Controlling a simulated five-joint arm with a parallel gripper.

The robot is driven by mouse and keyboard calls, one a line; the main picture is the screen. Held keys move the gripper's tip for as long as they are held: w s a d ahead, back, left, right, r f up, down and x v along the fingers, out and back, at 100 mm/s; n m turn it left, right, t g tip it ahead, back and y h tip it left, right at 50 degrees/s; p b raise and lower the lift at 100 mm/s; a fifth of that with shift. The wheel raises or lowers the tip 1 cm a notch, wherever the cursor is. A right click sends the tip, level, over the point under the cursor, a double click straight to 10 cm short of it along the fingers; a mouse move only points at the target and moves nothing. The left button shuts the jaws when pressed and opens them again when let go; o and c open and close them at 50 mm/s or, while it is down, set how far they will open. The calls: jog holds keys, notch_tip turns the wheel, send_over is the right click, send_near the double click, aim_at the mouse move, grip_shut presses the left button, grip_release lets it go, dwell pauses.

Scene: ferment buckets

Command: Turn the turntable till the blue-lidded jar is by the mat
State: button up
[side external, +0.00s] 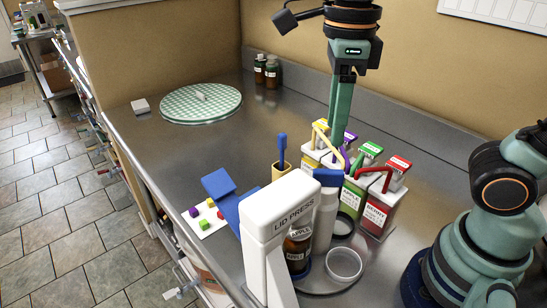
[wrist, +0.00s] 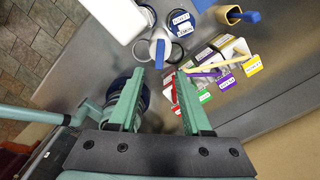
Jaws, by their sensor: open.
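Labelled buckets with red (side external: 377,205), green, purple and yellow lids crowd the right middle. The white lid press (side external: 290,215) holds a brown jar (side external: 297,250). The counter between cubes and disc is clear.

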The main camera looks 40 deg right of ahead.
jog(key=shift+r, duration=1.85)
jog(key=w+d+f+n+t, duration=0.1)
jog(key=d+f+n, duration=0.3)
jog(key=n, duration=0.9)
jog(key=w+d+f+n+t, duration=0.2)
jog(key=d+n, duration=0.4)
jog(key=n, duration=0.8)
jog(key=f+t, duration=0.1)
jog(key=t, duration=0.1)
jog(key=shift+w+f+t, duration=0.25)
jog(key=shift+f+t, duration=0.05)
jog(key=shift+f, duration=0.05)
